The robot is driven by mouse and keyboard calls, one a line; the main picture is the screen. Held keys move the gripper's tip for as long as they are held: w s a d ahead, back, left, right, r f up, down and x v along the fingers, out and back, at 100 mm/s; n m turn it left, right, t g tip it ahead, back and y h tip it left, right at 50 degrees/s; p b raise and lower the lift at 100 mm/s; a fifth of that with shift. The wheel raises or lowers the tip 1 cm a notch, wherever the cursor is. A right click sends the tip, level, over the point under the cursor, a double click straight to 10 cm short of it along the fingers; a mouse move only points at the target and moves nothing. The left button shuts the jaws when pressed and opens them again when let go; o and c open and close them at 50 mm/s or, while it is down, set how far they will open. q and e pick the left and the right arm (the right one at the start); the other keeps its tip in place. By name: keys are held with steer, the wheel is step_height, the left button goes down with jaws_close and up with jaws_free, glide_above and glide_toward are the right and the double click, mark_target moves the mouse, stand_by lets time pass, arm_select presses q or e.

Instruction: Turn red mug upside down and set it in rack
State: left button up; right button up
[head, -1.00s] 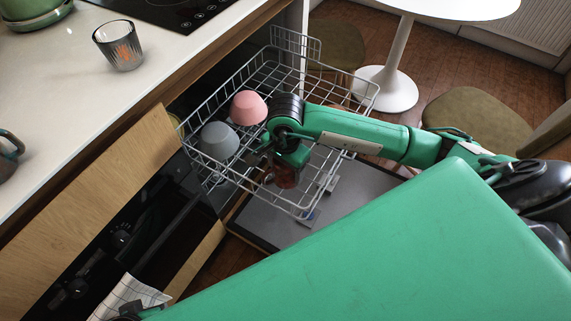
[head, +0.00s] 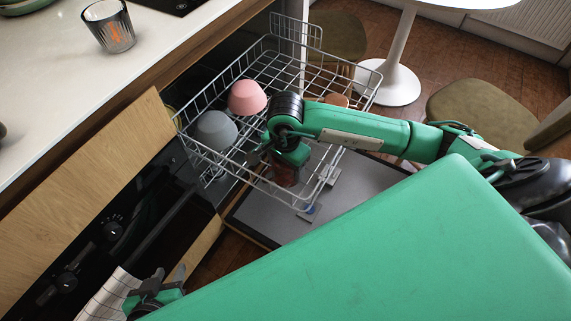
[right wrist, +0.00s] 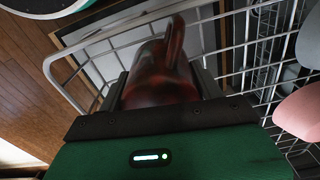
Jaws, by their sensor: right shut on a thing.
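The red mug (head: 286,176) is dark red and partly see-through, low in the near right part of the wire rack (head: 247,172). My right gripper (head: 285,160) comes down over it from above and hides much of it. In the right wrist view the red mug (right wrist: 160,80) is between the two fingers, its handle on the side away from the palm. I cannot tell whether it touches the rack floor. My left gripper (head: 152,297) is at the bottom left by a checked cloth; its fingers are unclear.
In the rack, a pink cup (head: 247,97) and a grey cup (head: 214,130) stand upside down left of my right gripper. An orange-brown item (head: 336,100) is partly behind my arm. The open dishwasher door (head: 350,192) lies below. A glass (head: 109,26) stands on the counter.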

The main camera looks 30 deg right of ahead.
stand_by(0.4)
steer(key=o, duration=1.4)
steer(key=shift+c, duration=0.2)
steer(key=shift+r, duration=0.1)
steer(key=shift+r, duration=0.35)
arm_select(q)
steer(key=a, duration=0.1)
steer(key=s+a+g+y+p, duration=0.1)
steer(key=s+a+g, duration=0.1)
steer(key=shift+a+r+p, duration=0.2)
steer(key=shift+a+p, duration=0.05)
steer(key=shift+p, duration=0.15)
arm_select(e)
step_height(320, 180, up, 13)
steer(key=shift+f, duration=0.1)
